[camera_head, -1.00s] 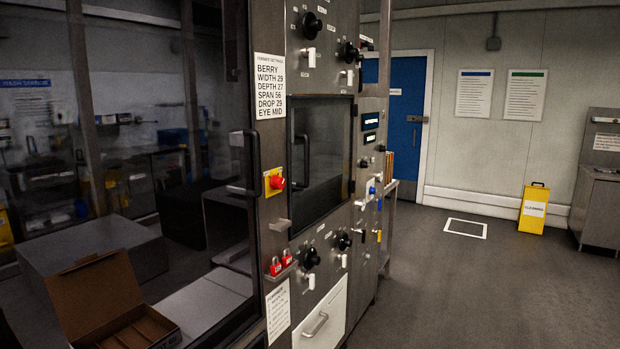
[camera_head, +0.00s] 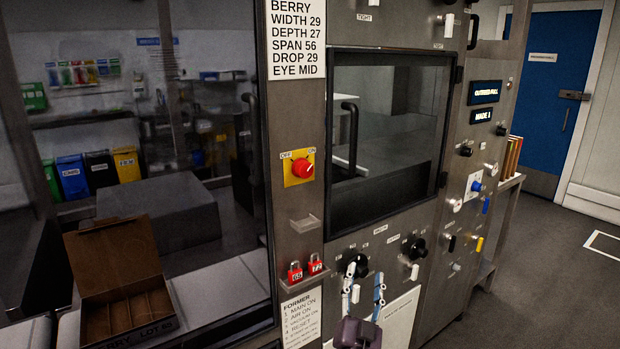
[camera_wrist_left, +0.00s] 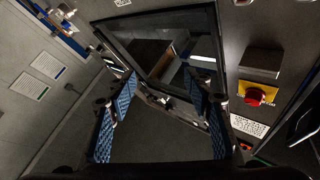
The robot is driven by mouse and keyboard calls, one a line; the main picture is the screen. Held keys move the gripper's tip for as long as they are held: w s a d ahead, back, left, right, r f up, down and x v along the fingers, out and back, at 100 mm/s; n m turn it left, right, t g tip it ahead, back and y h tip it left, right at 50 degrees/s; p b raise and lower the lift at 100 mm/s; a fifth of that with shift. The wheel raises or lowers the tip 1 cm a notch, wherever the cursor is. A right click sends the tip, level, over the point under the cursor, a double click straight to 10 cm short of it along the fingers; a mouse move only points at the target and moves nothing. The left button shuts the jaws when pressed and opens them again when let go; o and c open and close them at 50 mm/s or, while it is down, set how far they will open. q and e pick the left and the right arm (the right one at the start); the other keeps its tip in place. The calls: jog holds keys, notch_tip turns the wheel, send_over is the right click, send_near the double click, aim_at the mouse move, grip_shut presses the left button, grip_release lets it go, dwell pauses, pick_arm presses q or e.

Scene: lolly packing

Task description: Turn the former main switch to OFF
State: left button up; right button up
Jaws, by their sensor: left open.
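The main switch (camera_head: 303,168) is a red round knob on a yellow plate on the grey machine front, with OFF printed at its upper left and ON at its upper right. Which label it points to is too small to tell. It also shows in the left wrist view (camera_wrist_left: 254,97), right of the fingers. My left gripper (camera_head: 365,272) is open and empty in front of the lower panel, below and right of the switch and apart from it. Its two blue-padded fingers show spread in the left wrist view (camera_wrist_left: 163,88). My right gripper is not in view.
Red padlocks (camera_head: 295,271) hang on a small bracket below the switch. A dark window door (camera_head: 390,140) with a handle is to its right, and a glass door with a vertical handle (camera_head: 249,140) to its left. Black knobs (camera_head: 417,247) stick out near my gripper.

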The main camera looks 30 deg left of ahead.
pick_arm(q)
jog(key=s+a+r+n+g+y, duration=0.1)
jog(key=a+r+n+g+y, duration=0.3)
jog(key=r, duration=0.4)
jog(key=s+a+r+n+g+y, duration=0.1)
jog(key=a+r+n+y, duration=0.1)
jog(key=r+n+y, duration=0.35)
jog(key=n+g+y, duration=0.2)
jog(key=g+y, duration=0.1)
jog(key=g, duration=0.3)
send_near(307, 172)
jog(key=a, duration=0.2)
jog(key=x, duration=0.2)
jog(key=p+x, duration=0.1)
jog(key=x, duration=0.4)
jog(key=shift+w+r, duration=0.4)
jog(key=shift+w, duration=0.1)
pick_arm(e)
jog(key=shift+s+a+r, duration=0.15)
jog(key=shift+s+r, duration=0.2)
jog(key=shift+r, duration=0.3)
pick_arm(q)
jog(key=shift+c, duration=0.6)
jog(key=c, duration=1)
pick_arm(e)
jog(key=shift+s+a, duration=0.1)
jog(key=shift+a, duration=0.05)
